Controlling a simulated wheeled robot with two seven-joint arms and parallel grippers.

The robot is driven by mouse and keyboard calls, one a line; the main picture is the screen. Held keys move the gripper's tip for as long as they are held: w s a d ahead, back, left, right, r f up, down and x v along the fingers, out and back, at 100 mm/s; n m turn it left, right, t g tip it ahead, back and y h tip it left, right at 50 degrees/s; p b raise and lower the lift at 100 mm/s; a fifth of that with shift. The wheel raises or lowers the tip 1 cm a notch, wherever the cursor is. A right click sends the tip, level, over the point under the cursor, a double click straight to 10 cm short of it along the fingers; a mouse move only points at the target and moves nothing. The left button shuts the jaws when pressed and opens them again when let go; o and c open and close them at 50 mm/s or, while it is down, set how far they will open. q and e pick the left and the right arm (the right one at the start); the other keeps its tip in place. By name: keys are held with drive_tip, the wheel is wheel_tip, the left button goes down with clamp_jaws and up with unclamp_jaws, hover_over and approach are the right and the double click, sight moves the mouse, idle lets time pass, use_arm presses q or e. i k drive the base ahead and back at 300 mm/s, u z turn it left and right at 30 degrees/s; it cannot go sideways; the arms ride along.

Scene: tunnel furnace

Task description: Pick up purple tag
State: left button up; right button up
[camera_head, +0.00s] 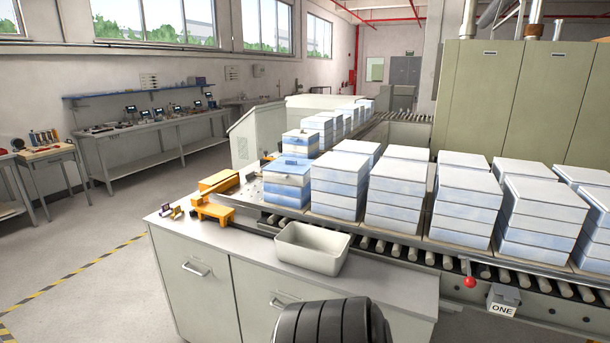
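Two small tags stand on the left end of the light grey counter (390,280). The left one looks purple (165,210), and a yellowish-brown one (177,212) is right beside it. Both are very small here, so their exact shape and colour are hard to tell. Neither of my grippers is in view. A dark ribbed rounded part at the bottom middle seems to be part of my own body; it is apart from the tags.
An orange fixture (212,207) stands just right of the tags. An empty white bin (312,248) sits on the counter. Behind is a roller conveyor (420,256) with stacked white-blue blocks (400,198). A red-knobbed lever (470,281) is at right. The floor left is open.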

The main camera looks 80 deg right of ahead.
sight(165, 207)
drive_tip(key=z, duration=2.3)
drive_tip(key=i, duration=0.1)
drive_tip(key=z, duration=0.25)
